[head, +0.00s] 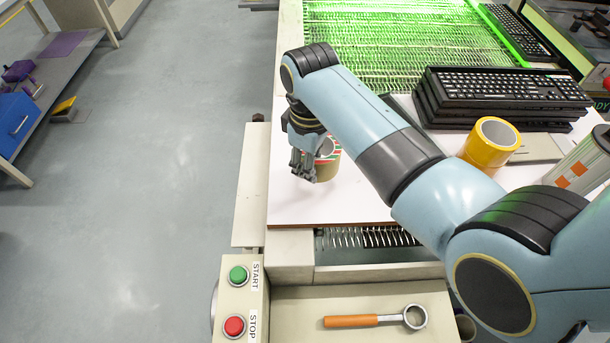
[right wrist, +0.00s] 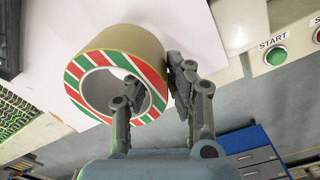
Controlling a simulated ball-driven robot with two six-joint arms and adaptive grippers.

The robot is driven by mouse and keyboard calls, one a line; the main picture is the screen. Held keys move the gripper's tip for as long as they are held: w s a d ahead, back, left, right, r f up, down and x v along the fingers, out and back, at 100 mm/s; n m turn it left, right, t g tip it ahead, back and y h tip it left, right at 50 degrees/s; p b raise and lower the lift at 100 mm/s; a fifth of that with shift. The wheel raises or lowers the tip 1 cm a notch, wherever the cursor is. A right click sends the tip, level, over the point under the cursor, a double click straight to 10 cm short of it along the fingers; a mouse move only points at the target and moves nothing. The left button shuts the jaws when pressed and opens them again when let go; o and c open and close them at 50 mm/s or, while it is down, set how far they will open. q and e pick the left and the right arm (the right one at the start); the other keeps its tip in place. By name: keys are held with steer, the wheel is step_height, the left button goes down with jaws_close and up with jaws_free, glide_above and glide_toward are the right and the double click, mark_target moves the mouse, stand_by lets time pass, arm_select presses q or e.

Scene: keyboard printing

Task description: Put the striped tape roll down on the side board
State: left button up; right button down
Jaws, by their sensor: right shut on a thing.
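The striped tape roll (head: 329,168) is tan with a red, green and white striped side face. My right gripper (head: 304,165) is shut on its wall. In the right wrist view the roll (right wrist: 112,45) shows large, with one finger of the gripper (right wrist: 158,92) at its hole and the other against its outside. The roll is over the white board (head: 330,205); whether it touches it is unclear. A narrow beige side board (head: 251,180) sticks out along the left edge of the machine and is bare. My left gripper is not in view.
A yellow tape roll (head: 490,144) and stacked black keyboards (head: 500,95) stand to the right. Green START (head: 238,274) and red STOP (head: 234,326) buttons are at the front. An orange-handled tool (head: 352,321) lies on the front tray.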

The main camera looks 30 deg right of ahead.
steer(key=shift+w+a+f, duration=0.1)
steer(key=shift+a+f, duration=0.1)
steer(key=shift+a, duration=0.1)
steer(key=shift+f, duration=0.3)
step_height(320, 180, down, 4)
steer(key=shift+r, duration=0.25)
steer(key=shift+a, duration=0.1)
steer(key=c, duration=1.3)
jaws_free()
